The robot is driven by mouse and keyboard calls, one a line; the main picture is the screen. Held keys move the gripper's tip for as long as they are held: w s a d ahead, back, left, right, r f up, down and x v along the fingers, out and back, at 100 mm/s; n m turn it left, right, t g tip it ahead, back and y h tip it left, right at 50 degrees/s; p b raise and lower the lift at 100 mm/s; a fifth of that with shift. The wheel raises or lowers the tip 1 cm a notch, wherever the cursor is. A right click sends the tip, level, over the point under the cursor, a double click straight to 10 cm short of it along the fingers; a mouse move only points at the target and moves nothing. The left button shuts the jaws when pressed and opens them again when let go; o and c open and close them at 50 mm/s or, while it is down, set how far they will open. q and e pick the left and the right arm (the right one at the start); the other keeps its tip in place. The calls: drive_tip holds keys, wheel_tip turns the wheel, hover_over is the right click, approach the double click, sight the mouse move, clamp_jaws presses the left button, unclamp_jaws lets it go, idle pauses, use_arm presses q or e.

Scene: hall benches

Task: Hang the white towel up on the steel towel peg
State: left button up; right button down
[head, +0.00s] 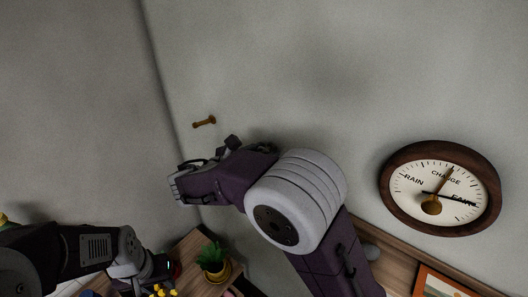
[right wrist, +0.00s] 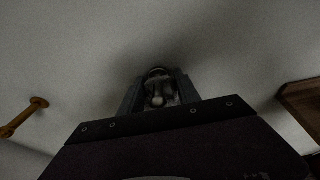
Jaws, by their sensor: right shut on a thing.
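My right gripper (head: 183,183) is raised close to the wall. In the right wrist view its fingers (right wrist: 158,92) are shut on a small pale, bunched thing (right wrist: 157,98). It seems to be part of the white towel, mostly hidden by the hand. A brown, brass-like peg (head: 204,122) sticks out of the wall above my right gripper; it also shows in the right wrist view (right wrist: 24,117). I cannot make out a steel peg in either view. My left gripper (head: 150,272) is low at the left, and its fingers are unclear.
A round weather dial (head: 440,188) in a dark wooden frame hangs on the wall at the right. Below are a wooden surface (head: 193,250) with a potted plant (head: 212,259), yellow things (head: 162,291) and an orange-framed picture (head: 440,284). The upper wall is bare.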

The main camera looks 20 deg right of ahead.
drive_tip(key=shift+w+f, duration=0.1)
drive_tip(key=shift+w, duration=0.25)
drive_tip(key=c, duration=1)
unclamp_jaws()
drive_tip(key=shift+s, duration=0.15)
drive_tip(key=shift+o, duration=1)
drive_tip(key=shift+s, duration=0.1)
use_arm(q)
drive_tip(key=shift+w, duration=0.1)
drive_tip(key=shift+w+f, duration=0.1)
use_arm(e)
drive_tip(key=shift+a+b, duration=0.3)
use_arm(q)
wheel_tip(320, 180, down, 3)
drive_tip(key=b, duration=0.2)
drive_tip(key=shift+f+b, duration=0.1)
drive_tip(key=shift+b, duration=0.25)
use_arm(e)
drive_tip(key=v, duration=0.8)
drive_tip(key=shift+s+r, duration=0.25)
